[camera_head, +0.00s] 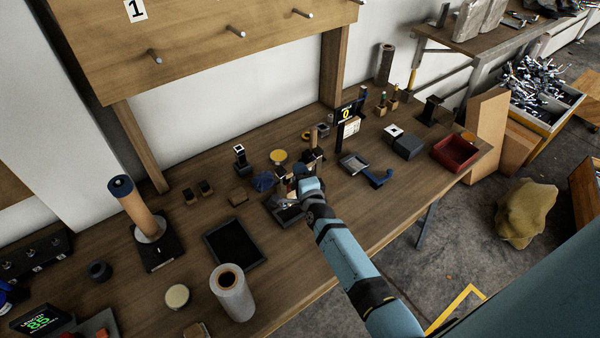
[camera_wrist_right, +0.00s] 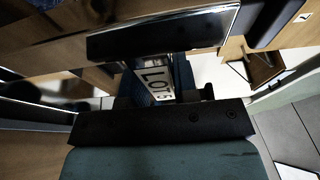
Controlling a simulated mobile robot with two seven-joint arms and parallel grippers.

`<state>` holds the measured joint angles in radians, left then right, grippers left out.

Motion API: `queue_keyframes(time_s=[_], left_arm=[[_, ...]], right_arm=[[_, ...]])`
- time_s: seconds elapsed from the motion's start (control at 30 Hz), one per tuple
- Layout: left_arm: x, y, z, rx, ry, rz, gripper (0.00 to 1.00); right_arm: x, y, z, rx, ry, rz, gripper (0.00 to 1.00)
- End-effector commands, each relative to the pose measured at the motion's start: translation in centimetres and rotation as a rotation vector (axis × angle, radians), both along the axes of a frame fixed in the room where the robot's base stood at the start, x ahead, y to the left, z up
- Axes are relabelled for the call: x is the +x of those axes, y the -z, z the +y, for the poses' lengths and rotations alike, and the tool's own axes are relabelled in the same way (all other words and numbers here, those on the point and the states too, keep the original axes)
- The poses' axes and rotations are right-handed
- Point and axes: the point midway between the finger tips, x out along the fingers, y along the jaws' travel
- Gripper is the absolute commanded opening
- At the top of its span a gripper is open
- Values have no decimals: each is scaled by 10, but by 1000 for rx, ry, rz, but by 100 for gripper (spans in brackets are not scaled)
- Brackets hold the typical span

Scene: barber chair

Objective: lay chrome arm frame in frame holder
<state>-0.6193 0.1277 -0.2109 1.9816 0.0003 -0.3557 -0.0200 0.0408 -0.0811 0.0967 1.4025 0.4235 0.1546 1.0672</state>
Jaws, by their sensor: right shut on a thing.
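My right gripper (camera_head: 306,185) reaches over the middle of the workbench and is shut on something. In the head view the held thing is mostly hidden by the gripper and wrist; a small shiny grey piece (camera_head: 284,202) shows beside the gripper. In the right wrist view a bright chrome strip (camera_wrist_right: 205,22) runs across the top, along a dark bar; it looks like part of the chrome arm frame. A dark shallow tray (camera_head: 287,215) lies just below the gripper, partly covered by it; I cannot tell whether it is the frame holder. My left gripper is not in view.
A black flat tray (camera_head: 235,243), a white roll (camera_head: 232,292) and an upright brown roll (camera_head: 136,208) stand left. Small parts crowd behind the gripper, near a post with a sign (camera_head: 346,114).

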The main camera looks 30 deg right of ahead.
Motion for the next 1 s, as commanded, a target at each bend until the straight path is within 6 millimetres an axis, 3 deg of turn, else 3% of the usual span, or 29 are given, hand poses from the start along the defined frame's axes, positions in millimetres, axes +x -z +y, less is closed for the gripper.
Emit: queue_keyframes(time_s=[0.5,1.0], left_arm=[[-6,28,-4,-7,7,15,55],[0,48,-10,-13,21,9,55]], right_arm=[[1,30,0,-1,0,-3,0],[1,60,0,0,0,-3,0]])
